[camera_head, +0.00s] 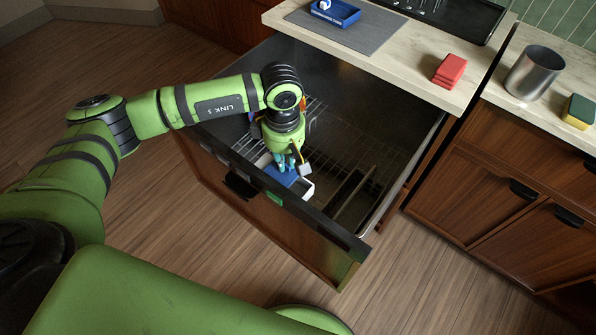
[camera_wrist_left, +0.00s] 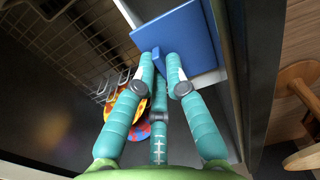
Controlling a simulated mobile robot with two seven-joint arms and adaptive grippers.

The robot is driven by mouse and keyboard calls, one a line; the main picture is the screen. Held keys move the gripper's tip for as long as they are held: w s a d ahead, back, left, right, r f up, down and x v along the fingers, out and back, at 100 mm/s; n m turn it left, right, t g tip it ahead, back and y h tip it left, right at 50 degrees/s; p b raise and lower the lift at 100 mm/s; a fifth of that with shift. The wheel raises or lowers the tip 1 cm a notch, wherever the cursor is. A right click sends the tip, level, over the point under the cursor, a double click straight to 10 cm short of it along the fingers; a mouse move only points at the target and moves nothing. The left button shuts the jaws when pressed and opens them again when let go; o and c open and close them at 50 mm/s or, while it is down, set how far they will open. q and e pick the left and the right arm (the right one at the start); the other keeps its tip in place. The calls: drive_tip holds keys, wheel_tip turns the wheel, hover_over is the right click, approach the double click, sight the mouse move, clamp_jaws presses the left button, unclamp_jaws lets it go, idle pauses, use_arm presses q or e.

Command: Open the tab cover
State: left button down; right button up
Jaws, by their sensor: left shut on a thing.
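A blue tab cover (camera_head: 279,176) lies on a white box (camera_head: 308,190) inside the pulled-out drawer, near its front wall. In the left wrist view the cover (camera_wrist_left: 200,35) is a flat blue panel with a small raised tab (camera_wrist_left: 163,66). The white box's edge (camera_wrist_left: 206,78) shows beside it. My left gripper (camera_head: 287,162) reaches down into the drawer. In the left wrist view its teal fingers (camera_wrist_left: 162,62) are shut on the tab. The fingers hide part of the tab, and I cannot tell whether the cover is lifted. My right gripper is not in view.
The dark drawer (camera_head: 408,150) has a wire rack (camera_head: 318,125) and a front wall close to my gripper. An orange and yellow object (camera_wrist_left: 122,108) lies by the rack. The counter above holds a blue tray (camera_head: 335,14), red blocks (camera_head: 449,70) and a metal cup (camera_head: 535,73).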

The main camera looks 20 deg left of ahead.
use_arm(q)
drive_tip(key=shift+w+a+f, duration=0.15)
drive_tip(key=shift+w+a, duration=0.1)
drive_tip(key=shift+a, duration=0.4)
drive_tip(key=shift+a+r, duration=0.15)
drive_tip(key=shift+r, duration=0.05)
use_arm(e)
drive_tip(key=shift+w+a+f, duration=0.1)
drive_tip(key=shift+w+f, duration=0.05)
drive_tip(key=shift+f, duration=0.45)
use_arm(q)
drive_tip(key=c, duration=1.2)
unclamp_jaws()
drive_tip(key=shift+c, duration=0.2)
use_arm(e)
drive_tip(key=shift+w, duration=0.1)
use_arm(q)
wheel_tip(320, 180, up, 12)
